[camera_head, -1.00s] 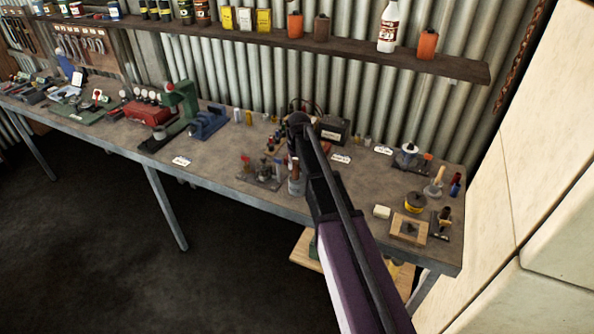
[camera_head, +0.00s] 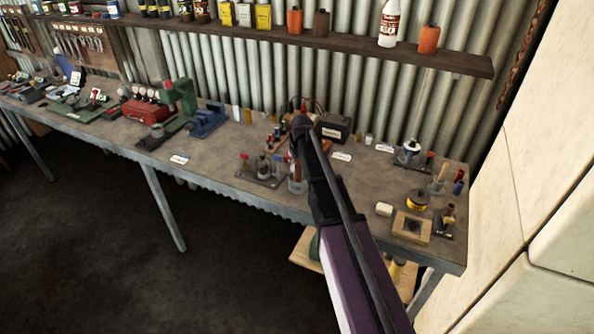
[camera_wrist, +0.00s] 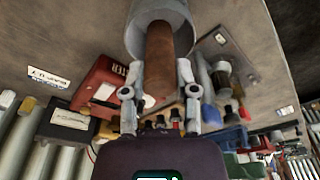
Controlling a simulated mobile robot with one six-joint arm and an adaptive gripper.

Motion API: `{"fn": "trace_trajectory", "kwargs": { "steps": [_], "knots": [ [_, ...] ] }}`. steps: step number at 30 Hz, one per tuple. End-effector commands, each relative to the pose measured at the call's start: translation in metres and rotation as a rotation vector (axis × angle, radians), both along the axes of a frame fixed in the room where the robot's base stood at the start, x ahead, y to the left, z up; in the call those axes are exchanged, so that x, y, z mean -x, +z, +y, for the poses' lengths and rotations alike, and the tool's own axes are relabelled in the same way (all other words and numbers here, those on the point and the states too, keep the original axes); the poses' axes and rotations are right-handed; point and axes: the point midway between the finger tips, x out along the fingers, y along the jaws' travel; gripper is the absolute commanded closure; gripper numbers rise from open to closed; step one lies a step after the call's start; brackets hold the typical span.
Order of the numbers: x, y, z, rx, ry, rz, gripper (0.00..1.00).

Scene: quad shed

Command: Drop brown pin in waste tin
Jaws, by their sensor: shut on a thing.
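The brown pin (camera_wrist: 161,55) is a plain cylinder between the two fingers of my gripper (camera_wrist: 157,78) in the wrist view. My gripper is shut on it. The waste tin (camera_wrist: 143,12) is a round grey container at the top of the wrist view. The pin's far end overlaps the tin's opening; I cannot tell how deep it reaches. In the head view the tin (camera_head: 298,186) stands near the bench's front edge, just below my gripper's end. My arm hides most of the gripper and the pin there.
A grey stand with small upright parts (camera_head: 262,172) is close left of the tin. A black battery (camera_head: 333,127) and a red box (camera_wrist: 100,84) are behind. A wooden frame (camera_head: 411,228) and a yellow round tin (camera_head: 418,199) lie right. Bare bench (camera_head: 222,165) shows left.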

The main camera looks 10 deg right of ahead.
Motion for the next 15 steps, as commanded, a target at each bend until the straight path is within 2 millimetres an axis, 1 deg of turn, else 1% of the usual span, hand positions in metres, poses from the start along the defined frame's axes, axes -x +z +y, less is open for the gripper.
{"fn": "trace_trajectory", "kwargs": {
  "steps": [10,15],
  "knots": [
    [0.0000,-0.0006,-0.0001,0.000,0.000,0.000,1.00],
    [0.0001,-0.0048,-0.0001,0.000,0.000,0.000,1.00]
  ]
}}
